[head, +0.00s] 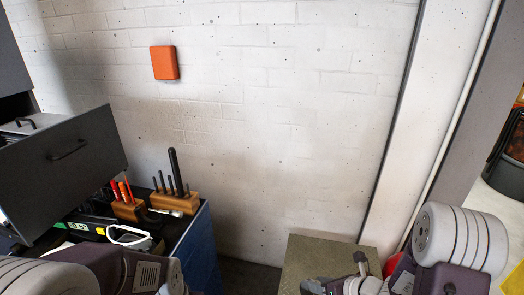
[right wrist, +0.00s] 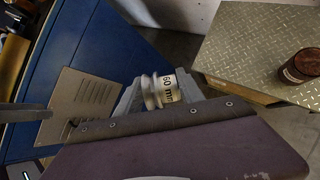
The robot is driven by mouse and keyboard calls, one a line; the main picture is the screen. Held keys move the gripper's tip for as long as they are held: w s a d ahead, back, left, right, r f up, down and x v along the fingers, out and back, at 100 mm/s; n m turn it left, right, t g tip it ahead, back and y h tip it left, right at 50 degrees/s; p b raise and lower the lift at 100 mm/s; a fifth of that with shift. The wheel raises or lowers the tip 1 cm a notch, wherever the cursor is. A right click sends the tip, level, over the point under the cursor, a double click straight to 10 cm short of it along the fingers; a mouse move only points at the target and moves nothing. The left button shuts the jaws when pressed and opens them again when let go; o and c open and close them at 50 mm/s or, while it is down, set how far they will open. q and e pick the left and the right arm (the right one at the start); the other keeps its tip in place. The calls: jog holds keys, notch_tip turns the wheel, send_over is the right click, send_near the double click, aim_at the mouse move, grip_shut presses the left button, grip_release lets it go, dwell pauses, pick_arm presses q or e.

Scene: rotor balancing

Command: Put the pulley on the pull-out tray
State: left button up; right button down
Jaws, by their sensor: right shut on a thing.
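The pulley (right wrist: 160,90) is a small, pale grooved wheel marked "60 mm" in the right wrist view. My right gripper (right wrist: 157,96) is shut on it, with grey fingers on both sides. The pulley is held in the air, left of a tread-plate surface (right wrist: 255,45); they are apart. In the head view my right arm comes in at the bottom right, and the pulley cannot be made out there. The tread-plate top (head: 318,257) shows at the bottom centre. I cannot tell which surface is the pull-out tray. My left arm shows at the bottom left; its gripper is out of view.
A dark grey drawer (head: 60,165) stands open at the left, above a bench with wooden tool blocks (head: 178,203) and safety glasses (head: 128,236). A brown jar (right wrist: 300,67) stands on the tread plate. A blue cabinet side (right wrist: 110,45) lies left of the pulley.

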jog(key=shift+s+d+f+n+g+y, duration=0.35)
jog(key=shift+s+d+f+n, duration=0.2)
jog(key=shift+s+d, duration=0.2)
jog(key=shift+s+d+f+n+g+y, duration=0.25)
jog(key=shift+s+d+f+n+g, duration=0.15)
jog(key=shift+s+d+n, duration=0.25)
